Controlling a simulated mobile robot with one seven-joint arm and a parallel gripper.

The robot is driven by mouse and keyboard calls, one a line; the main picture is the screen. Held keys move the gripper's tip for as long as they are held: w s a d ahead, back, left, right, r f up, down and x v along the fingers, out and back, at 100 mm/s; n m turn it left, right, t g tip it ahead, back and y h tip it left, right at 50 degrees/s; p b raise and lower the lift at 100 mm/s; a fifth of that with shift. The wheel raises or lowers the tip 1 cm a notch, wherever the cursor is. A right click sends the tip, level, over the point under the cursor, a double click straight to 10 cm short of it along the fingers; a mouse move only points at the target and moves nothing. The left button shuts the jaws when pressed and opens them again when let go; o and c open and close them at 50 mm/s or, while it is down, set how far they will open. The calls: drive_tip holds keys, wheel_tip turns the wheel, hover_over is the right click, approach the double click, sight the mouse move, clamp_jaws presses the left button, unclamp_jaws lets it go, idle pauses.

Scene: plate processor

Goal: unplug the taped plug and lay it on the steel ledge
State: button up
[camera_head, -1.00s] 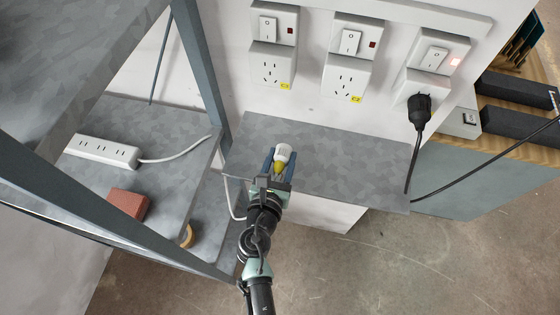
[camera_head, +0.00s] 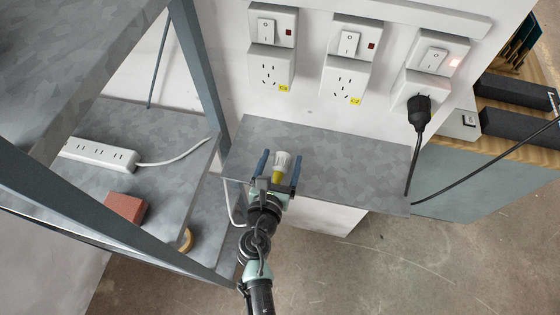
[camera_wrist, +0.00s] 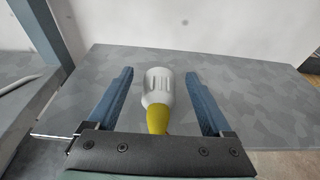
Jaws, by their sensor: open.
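The taped plug, white with a yellow taped end (camera_head: 281,163), lies on the steel ledge (camera_head: 345,165), near the ledge's left part. It also shows in the wrist view (camera_wrist: 159,88), lying between my fingers with its yellow end toward the gripper body. My gripper (camera_head: 279,170) is open around the plug, with a blue finger on each side and a visible gap to each in the wrist view (camera_wrist: 158,100). A white cord hangs at the ledge's left end, partly hidden.
Two empty switched sockets (camera_head: 270,72) (camera_head: 344,84) are on the wall above the ledge. A third socket (camera_head: 428,60) with a lit lamp holds a black plug (camera_head: 419,110). At left, a shelf carries a white power strip (camera_head: 98,153) and a red block (camera_head: 125,206).

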drive_tip(key=b+v, duration=0.1)
drive_tip(key=v, duration=1.2)
idle(0.4)
drive_tip(key=w+d+r+m+t+b, duration=0.15)
drive_tip(key=w+r+m, duration=0.25)
drive_tip(key=r+m, duration=0.45)
drive_tip(key=w+r+m+t, duration=0.2)
drive_tip(key=w+r+m, duration=0.3)
drive_tip(key=r, duration=0.7)
drive_tip(key=w+r+m+t+b, duration=0.15)
drive_tip(key=w+r+m, duration=0.25)
drive_tip(key=r+m, duration=0.45)
drive_tip(key=s+r+m+t+y, duration=0.2)
drive_tip(key=s+r+m+t, duration=0.2)
drive_tip(key=r, duration=1)
drive_tip(key=s+r+m+t+y, duration=0.2)
drive_tip(key=s+r+m+t, duration=0.2)
drive_tip(key=r, duration=1.1)
drive_tip(key=s+m, duration=0.2)
drive_tip(key=s, duration=0.1)
drive_tip(key=shift+s+a+y, duration=0.2)
drive_tip(key=shift+a+y, duration=0.1)
drive_tip(key=shift+a, duration=0.1)
